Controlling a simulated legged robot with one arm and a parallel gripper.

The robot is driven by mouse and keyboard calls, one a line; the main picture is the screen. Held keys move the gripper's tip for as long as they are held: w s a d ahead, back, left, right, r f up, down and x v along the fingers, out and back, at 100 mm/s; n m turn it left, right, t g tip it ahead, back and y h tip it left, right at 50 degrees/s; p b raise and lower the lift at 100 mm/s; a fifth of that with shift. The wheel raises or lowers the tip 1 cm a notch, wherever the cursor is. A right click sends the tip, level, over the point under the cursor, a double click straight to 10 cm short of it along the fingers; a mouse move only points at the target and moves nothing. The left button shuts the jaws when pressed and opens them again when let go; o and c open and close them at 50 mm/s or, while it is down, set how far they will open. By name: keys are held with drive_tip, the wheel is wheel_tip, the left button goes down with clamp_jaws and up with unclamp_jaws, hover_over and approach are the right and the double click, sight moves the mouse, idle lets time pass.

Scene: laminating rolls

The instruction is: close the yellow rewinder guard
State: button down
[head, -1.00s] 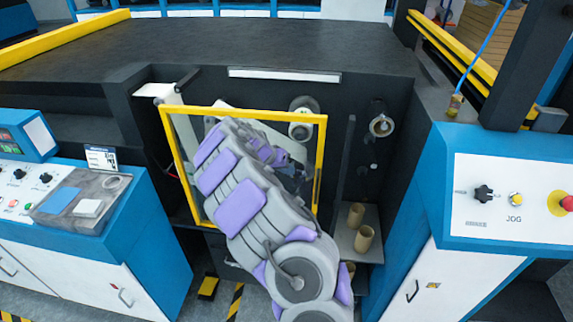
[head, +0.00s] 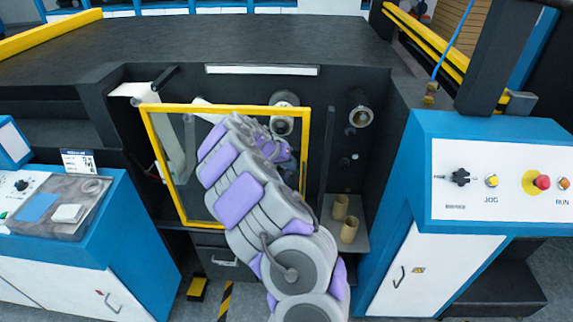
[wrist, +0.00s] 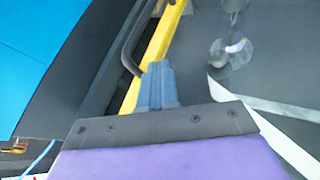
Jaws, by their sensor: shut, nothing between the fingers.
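The yellow rewinder guard (head: 225,107) is a yellow frame with a clear panel in front of the machine's dark recess. I cannot tell how far it stands from the machine face. My arm crosses its middle and lower right and hides part of it. In the wrist view one yellow bar of the guard (wrist: 165,36) runs diagonally, with a dark curved handle (wrist: 133,52) beside it. My gripper (wrist: 159,82) is shut and empty, its tips close to that bar and handle. I cannot tell if they touch. The gripper is mostly hidden in the head view.
A blue-and-white control console (head: 490,180) stands right, with knobs and a red button. Another console (head: 110,240) stands left. Brown cardboard cores (head: 349,228) sit on a shelf right of the guard. Rolls (head: 284,118) show inside the recess.

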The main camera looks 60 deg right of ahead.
drive_tip(key=s+d+b, duration=0.1)
drive_tip(key=s+d, duration=0.2)
drive_tip(key=s, duration=0.4)
drive_tip(key=shift+f, duration=0.2)
drive_tip(key=shift+d, duration=0.15)
